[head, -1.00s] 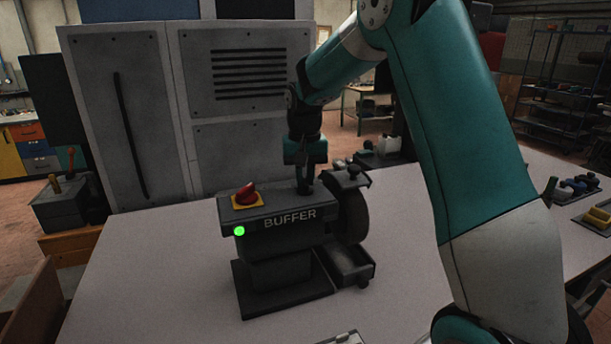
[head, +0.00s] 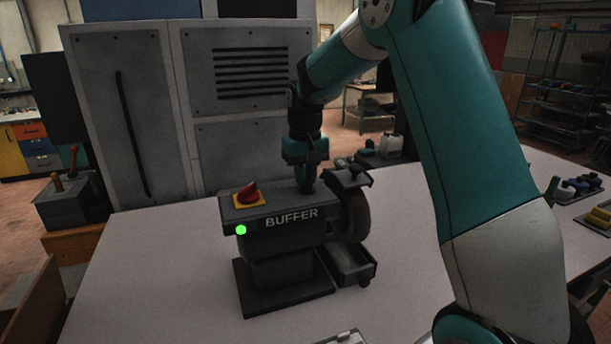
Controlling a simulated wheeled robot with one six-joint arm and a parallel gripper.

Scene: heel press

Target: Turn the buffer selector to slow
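The buffer (head: 283,251) is a dark grey machine on the white table, labelled BUFFER on its front.
A tall grey cabinet (head: 136,125) stands behind the table. A small open tray (head: 352,262) juts out below the wheel. A lever box (head: 66,201) is at the left. The white table (head: 160,285) is clear left of the buffer.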

